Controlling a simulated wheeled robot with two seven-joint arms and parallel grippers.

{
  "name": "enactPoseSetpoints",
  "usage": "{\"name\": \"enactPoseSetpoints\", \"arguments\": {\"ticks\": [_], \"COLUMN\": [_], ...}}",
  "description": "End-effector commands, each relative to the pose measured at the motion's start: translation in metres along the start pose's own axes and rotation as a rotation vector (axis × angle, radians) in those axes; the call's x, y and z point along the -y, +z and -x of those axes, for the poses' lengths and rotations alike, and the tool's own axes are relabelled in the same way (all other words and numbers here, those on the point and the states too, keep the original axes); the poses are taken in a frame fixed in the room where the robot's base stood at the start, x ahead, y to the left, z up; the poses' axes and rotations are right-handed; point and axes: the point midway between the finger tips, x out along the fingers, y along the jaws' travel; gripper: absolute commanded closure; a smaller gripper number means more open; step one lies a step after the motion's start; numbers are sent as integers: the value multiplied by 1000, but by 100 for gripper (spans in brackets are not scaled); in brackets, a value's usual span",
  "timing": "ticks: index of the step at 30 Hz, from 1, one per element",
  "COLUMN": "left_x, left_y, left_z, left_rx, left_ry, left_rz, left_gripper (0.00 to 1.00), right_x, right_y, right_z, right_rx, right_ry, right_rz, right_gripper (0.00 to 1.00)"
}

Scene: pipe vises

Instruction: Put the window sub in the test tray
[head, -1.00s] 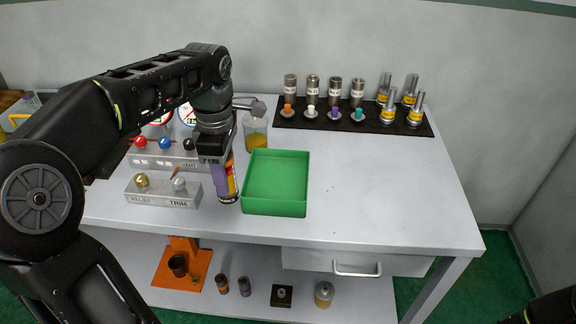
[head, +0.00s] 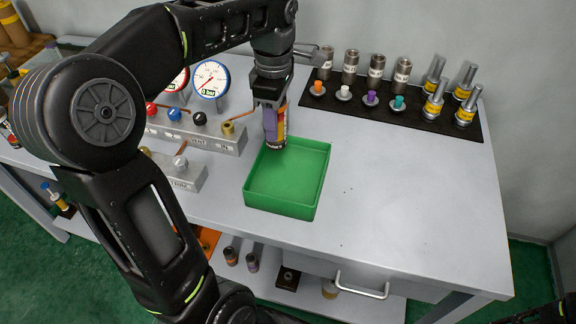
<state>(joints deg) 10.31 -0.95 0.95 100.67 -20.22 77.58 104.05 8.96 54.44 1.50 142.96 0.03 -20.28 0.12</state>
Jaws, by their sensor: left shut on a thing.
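My left gripper (head: 272,103) is shut on an upright cylinder with purple, orange and yellow bands, which I take to be the window sub (head: 276,127). Its upper part is hidden between the fingers. The test tray (head: 283,208) is an open green box on the bench, and it looks empty. The lower end of the cylinder shows at the tray's back left corner; I cannot tell how high it is above the tray. My right gripper does not show.
Left of the tray stand a grey valve panel (head: 221,138) with knobs and gauges (head: 210,80) and a smaller knob block (head: 187,178). A black mat (head: 420,125) at the back holds several fittings. The bench (head: 400,200) right of the tray is clear.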

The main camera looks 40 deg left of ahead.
Motion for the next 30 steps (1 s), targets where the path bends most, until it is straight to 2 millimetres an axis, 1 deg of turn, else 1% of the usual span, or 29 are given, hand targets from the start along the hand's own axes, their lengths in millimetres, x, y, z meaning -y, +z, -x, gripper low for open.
{"name": "enactPoseSetpoints", "arguments": {"ticks": [2,6,10,13,20,23,30], "left_x": [0,1,1,0,0,0,1], "left_y": [0,0,0,0,0,0,0], "left_z": [-8,-32,-52,-59,-59,-62,-92], "left_rx": [-1,-1,-1,-1,-1,-1,0], "left_ry": [-2,-5,-3,-1,1,0,-4], "left_rz": [1,1,0,1,1,0,0], "left_gripper": [100,100,100,100,100,100,100], "right_x": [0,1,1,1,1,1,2], "right_y": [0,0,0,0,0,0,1], "right_z": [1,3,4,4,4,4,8], "right_rx": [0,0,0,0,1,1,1], "right_ry": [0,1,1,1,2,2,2], "right_rz": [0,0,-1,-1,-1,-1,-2], "right_gripper": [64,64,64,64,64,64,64]}}
